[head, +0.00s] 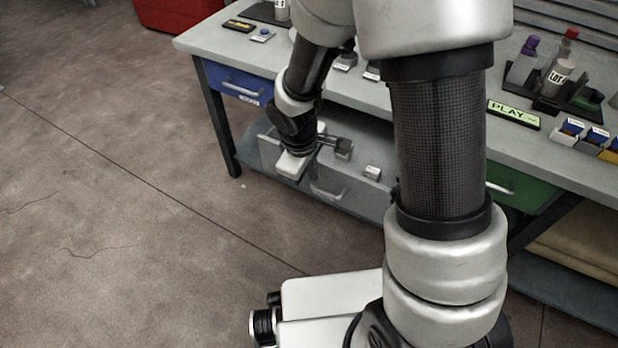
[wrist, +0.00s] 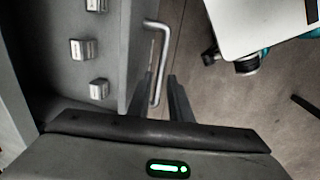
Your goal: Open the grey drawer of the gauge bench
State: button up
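The grey drawer (head: 350,197) of the gauge bench stands pulled out below the worktop, its inside showing from above. Its bar handle (head: 328,191) is on the front; the handle also shows in the wrist view (wrist: 163,62). Metal blocks lie in the drawer, one of them (head: 372,172) visible in the head view and several in the wrist view. My gripper (wrist: 160,80) points down at the drawer front. Its two fingers are apart, at the near end of the handle, with gaps visible. In the head view my wrist hides part of the drawer, and the fingertips are unclear.
A blue drawer (head: 242,86) at left and a green drawer (head: 522,186) at right look shut. The worktop (head: 222,42) carries a PLAY sign (head: 514,114), bottles and small boxes. A red cabinet (head: 178,12) stands behind. The floor at left is clear.

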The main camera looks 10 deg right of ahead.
notch_tip(320, 180, up, 16)
jog(key=s+a+p, duration=0.1)
jog(key=s+p, duration=0.1)
jog(key=p, duration=0.3)
jog(key=shift+s+a, duration=0.35)
jog(key=shift+a, duration=0.05)
jog(key=s+d+r+m+t+y, duration=0.1)
jog(key=s+d+r+m+t, duration=0.1)
jog(key=s+d+r+m, duration=0.5)
jog(key=s+d+r+m+t, duration=0.25)
jog(key=s+r+m, duration=0.2)
jog(key=r, duration=0.55)
notch_tip(320, 180, up, 18)
jog(key=p, duration=1.8)
jog(key=shift+d+g, duration=0.3)
jog(key=shift+g, duration=0.05)
jog(key=shift+w+n, duration=0.1)
jog(key=shift+n, duration=0.15)
